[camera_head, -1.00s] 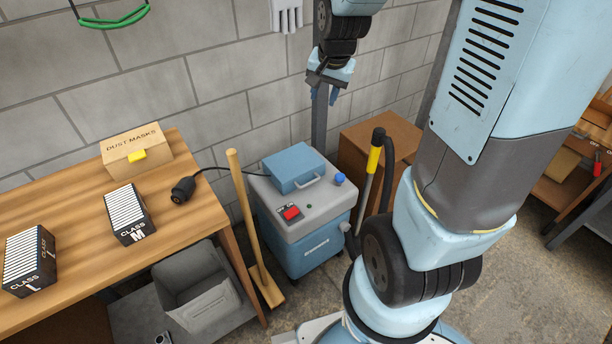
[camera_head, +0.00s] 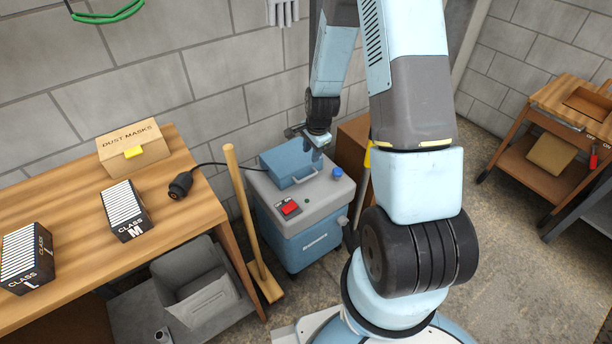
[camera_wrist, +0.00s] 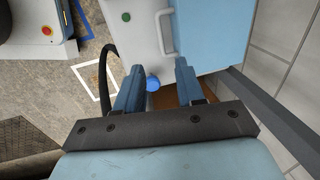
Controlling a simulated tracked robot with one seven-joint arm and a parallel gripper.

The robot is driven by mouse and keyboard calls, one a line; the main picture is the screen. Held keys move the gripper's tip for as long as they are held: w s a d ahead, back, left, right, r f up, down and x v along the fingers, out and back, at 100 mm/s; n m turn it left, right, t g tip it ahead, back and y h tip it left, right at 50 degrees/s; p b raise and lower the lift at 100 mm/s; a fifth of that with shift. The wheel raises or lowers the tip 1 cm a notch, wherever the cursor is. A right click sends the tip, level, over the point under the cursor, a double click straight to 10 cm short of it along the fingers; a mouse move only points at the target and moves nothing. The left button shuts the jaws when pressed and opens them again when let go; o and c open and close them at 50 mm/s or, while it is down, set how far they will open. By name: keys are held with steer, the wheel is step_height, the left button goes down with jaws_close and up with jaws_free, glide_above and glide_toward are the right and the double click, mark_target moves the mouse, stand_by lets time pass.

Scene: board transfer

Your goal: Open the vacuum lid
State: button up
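The vacuum (camera_head: 312,222) is a blue and grey box on the floor between the wooden table and my arm. Its blue lid (camera_head: 284,161) lies closed on top, with a light handle (camera_head: 307,180) along its front edge. The lid (camera_wrist: 212,35) and handle (camera_wrist: 165,34) also show in the wrist view, beyond my fingers. My gripper (camera_head: 312,150) is above the lid's right side. In the wrist view my gripper (camera_wrist: 158,80) has its two blue fingers apart with nothing between them. The handle lies ahead of the fingertips, and I cannot tell the height gap.
A blue knob (camera_head: 337,172) and red switch (camera_head: 290,208) sit on the vacuum top. A brown box (camera_head: 354,139) stands behind right. Open floor (camera_head: 510,250) lies to the right.

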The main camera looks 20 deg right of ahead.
mark_target(306, 178)
steer(key=shift+w+a+f, duration=0.15)
steer(key=shift+w+f, duration=0.3)
steer(key=shift+f, duration=1.9)
steer(key=shift+w+a+f, duration=0.15)
steer(key=shift+w+f, duration=0.25)
steer(key=shift+f, duration=1.9)
steer(key=shift+w+a+f, duration=0.15)
steer(key=shift+w+f, duration=0.3)
steer(key=shift+f, duration=1.9)
jaws_close()
